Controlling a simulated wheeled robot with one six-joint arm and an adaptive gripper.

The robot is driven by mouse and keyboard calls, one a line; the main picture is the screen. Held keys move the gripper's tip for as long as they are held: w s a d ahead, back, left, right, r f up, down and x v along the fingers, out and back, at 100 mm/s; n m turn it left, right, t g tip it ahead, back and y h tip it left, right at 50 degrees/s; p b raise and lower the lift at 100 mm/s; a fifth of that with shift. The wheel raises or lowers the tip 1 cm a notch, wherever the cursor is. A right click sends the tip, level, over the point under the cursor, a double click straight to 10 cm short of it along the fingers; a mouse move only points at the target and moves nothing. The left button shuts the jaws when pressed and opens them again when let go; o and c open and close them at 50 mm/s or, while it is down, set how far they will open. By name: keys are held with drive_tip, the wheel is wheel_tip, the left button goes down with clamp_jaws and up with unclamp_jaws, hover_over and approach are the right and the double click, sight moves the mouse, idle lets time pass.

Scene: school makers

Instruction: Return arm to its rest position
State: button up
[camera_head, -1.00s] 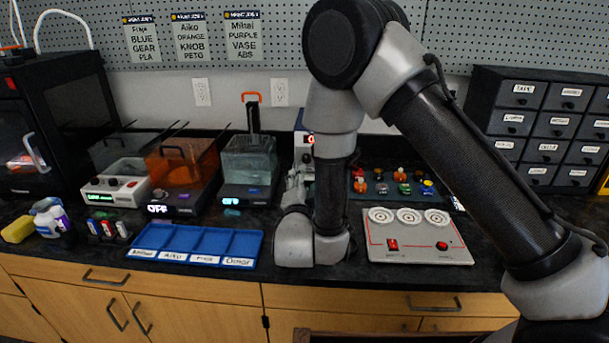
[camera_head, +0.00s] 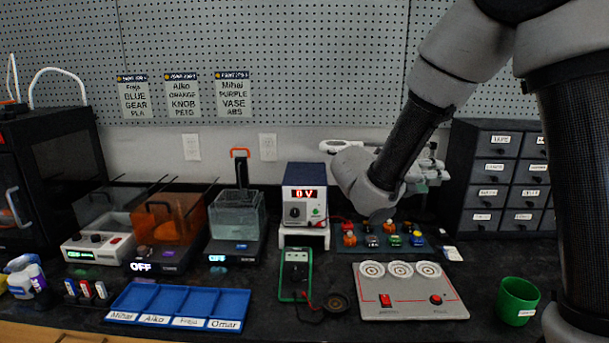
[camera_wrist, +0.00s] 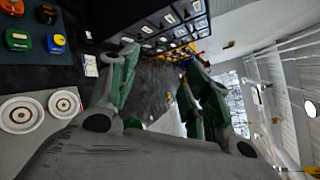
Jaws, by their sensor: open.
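My arm reaches across the right half of the head view. My gripper (camera_head: 432,172) is at its end, raised above the back of the bench, in front of the drawer cabinet (camera_head: 497,175). Its fingers are small and partly hidden there. In the wrist view my gripper (camera_wrist: 160,75) shows its green-and-grey fingers spread apart, with nothing held between them. The cabinet also shows beyond the fingers in the wrist view (camera_wrist: 160,30).
A grey panel (camera_head: 410,302) with round dials and a green cup (camera_head: 517,301) are below my arm. A power supply (camera_head: 304,195) reading "0 V", a multimeter (camera_head: 295,274) and a blue sorting tray (camera_head: 178,300) stand further left. Pegboard (camera_head: 300,60) covers the back wall.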

drive_tip(key=s+d+r+m+g+y, duration=0.2)
drive_tip(key=s+d+m+g+y, duration=0.3)
drive_tip(key=s+d+m, duration=0.9)
drive_tip(key=s+a+m+t+y, duration=0.1)
drive_tip(key=s+a+m+y, duration=0.2)
drive_tip(key=s+m, duration=0.3)
drive_tip(key=s+a+m+y, duration=0.4)
drive_tip(key=s+m, duration=0.3)
drive_tip(key=m, duration=0.6)
drive_tip(key=shift+a+f+t+y, duration=0.15)
drive_tip(key=shift+f+t+y, duration=0.2)
drive_tip(key=shift+y, duration=0.25)
drive_tip(key=shift+s, duration=0.1)
